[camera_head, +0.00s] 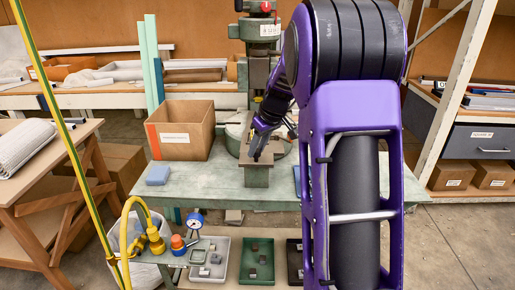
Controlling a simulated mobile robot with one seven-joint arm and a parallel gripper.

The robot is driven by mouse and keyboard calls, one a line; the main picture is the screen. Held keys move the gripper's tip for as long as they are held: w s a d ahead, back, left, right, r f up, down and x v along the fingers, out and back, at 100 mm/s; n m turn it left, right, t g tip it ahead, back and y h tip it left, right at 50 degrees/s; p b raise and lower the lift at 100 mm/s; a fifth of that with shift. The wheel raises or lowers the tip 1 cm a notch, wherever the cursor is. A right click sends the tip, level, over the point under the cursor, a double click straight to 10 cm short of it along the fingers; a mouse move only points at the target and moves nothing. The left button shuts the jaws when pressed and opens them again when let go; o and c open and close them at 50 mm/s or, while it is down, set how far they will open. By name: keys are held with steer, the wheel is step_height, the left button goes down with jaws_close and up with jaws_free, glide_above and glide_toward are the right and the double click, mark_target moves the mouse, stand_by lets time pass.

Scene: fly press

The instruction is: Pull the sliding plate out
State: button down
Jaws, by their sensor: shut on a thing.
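The fly press (261,72) stands at the back of the green bench, with a round pale bed partly hidden by my arm. The sliding plate (257,177) is a grey-brown block at the front of the press bed, sticking out toward the bench's front edge. My gripper (257,156) comes down from the upper right onto the top of the plate. It is shut on the sliding plate, though the jaws are small and dark here and the exact grip is hard to see. My purple arm covers the right side of the press and bench.
The green bench (220,190) has free room left of the plate. An open cardboard box (183,138) and a blue block (158,175) stand there. Trays with small blocks, including a green tray (257,262), sit below the front edge. A yellow-green pole (62,125) crosses the left side.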

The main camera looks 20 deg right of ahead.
stand_by(0.4)
steer(key=c, duration=0.6)
jaws_free()
steer(key=shift+o, duration=0.2)
steer(key=shift+s+r, duration=0.1)
steer(key=shift+r, duration=0.05)
steer(key=p+v, duration=0.2)
steer(key=v, duration=1.5)
steer(key=shift+r, duration=0.1)
